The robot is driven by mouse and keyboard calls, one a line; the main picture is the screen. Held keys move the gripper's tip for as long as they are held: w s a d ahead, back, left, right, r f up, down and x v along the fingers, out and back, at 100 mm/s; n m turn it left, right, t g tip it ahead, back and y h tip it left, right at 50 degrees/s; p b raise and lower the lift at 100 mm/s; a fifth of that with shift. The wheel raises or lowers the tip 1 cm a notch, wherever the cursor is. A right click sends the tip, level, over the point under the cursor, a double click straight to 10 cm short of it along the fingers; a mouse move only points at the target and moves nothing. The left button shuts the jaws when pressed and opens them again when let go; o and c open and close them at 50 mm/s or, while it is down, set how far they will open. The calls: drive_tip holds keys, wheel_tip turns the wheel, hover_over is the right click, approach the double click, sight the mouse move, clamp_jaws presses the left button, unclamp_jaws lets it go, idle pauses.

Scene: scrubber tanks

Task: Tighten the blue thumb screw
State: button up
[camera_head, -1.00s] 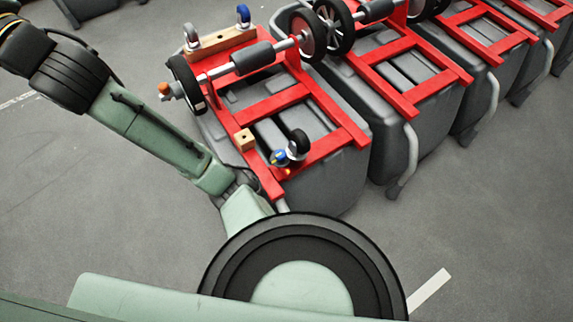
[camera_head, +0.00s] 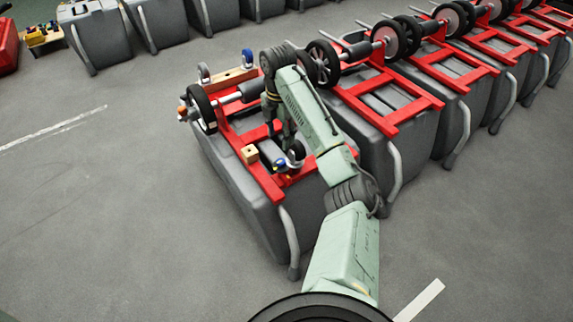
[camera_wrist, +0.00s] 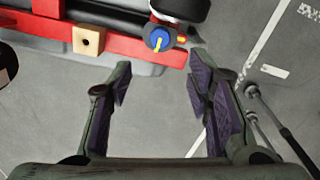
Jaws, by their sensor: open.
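The blue thumb screw (camera_wrist: 157,41) is a round blue knob with a yellow bar, at the top of the wrist view. It sits at the foot of a dark caster wheel (camera_wrist: 181,9) on the red frame (camera_wrist: 50,31). In the head view the blue screw (camera_head: 281,162) is small, beside the wooden block (camera_head: 250,153) on the nearest tank's frame. My gripper (camera_wrist: 160,82) is open, with nothing between its fingers. In the wrist view the screw lies beyond the fingertips and apart from them. In the head view my arm partly covers the gripper.
More grey tanks (camera_head: 438,125) with red frames and wheels stand in a row to the right. An axle with wheels (camera_head: 204,107) and a wooden bar (camera_head: 226,78) lie at the frame's far end. The floor (camera_head: 110,215) at left is clear.

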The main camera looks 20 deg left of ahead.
sight(280, 162)
wheel_tip(280, 162, down, 9)
drive_tip(key=shift+r+b, duration=0.2)
drive_tip(key=shift+b, duration=0.8)
drive_tip(key=shift+f, duration=1.15)
drive_tip(key=shift+c, duration=0.2)
drive_tip(key=shift+p, duration=0.3)
clamp_jaws()
